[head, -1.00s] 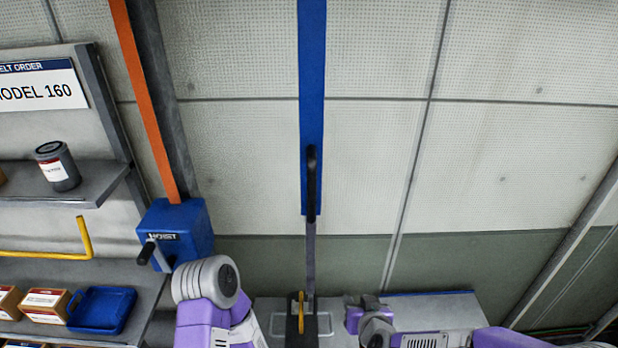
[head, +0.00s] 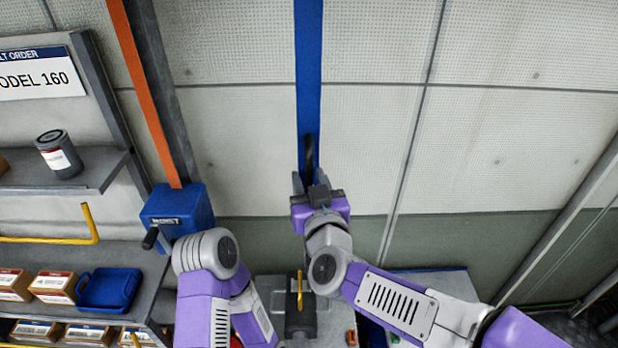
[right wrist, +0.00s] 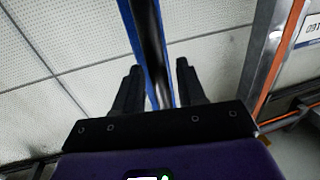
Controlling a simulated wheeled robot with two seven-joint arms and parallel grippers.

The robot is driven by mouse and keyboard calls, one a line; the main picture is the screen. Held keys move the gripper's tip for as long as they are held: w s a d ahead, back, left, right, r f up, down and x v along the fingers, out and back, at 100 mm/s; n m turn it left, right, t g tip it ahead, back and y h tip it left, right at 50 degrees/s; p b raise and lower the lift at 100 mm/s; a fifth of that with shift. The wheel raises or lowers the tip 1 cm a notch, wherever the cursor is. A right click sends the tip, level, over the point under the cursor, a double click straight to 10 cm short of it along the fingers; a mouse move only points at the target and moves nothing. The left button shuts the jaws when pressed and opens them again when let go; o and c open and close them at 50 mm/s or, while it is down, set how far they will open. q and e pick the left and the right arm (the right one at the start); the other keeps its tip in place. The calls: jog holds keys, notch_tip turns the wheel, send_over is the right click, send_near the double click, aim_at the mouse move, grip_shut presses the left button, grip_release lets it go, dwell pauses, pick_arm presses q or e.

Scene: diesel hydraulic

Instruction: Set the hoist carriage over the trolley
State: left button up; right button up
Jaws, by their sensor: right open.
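A long blue vertical bar (head: 309,60) hangs before the wall, with a black handle (head: 309,150) on its lower part; which part is the hoist carriage is not clear. My right gripper (head: 309,178) is open at the lower end of this handle. In the right wrist view, my right gripper (right wrist: 157,70) has its two fingers apart, with the dark handle (right wrist: 150,40) running between them and no visible grip on it. A yellow hook-like piece (head: 299,288) stands on a dark block below, perhaps part of the trolley. My left gripper is not visible; only its arm shows.
A blue hoist box (head: 177,212) with a black-knobbed crank is at the left, under an orange strip. Shelves there hold a grey can (head: 59,154), boxes and a blue tray (head: 109,289). My right forearm covers part of the bench.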

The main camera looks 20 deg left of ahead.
jog(key=shift+w+a, duration=0.1)
jog(key=shift+w, duration=0.2)
grip_shut()
